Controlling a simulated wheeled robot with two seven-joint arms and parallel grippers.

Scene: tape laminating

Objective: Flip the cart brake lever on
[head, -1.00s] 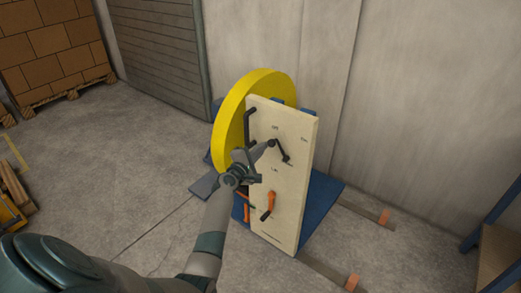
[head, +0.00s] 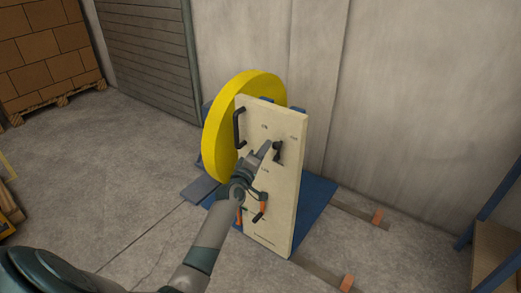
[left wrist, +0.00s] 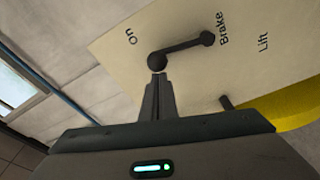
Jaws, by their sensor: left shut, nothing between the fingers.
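The brake lever (head: 278,151) is black and sits on the cream panel (head: 283,205). My left gripper (head: 266,146) is shut and empty. In the left wrist view its fingertips (left wrist: 157,77) are right at the knob, seemingly touching its side. The fingers do not hold the lever. My right gripper is not in view.
A big yellow roll (head: 216,130) stands behind the panel on a blue cart (head: 316,203). A black handle (head: 238,128) is at the panel's upper left, and an orange lever (head: 262,208) lower down. A wall stands behind; open floor lies left.

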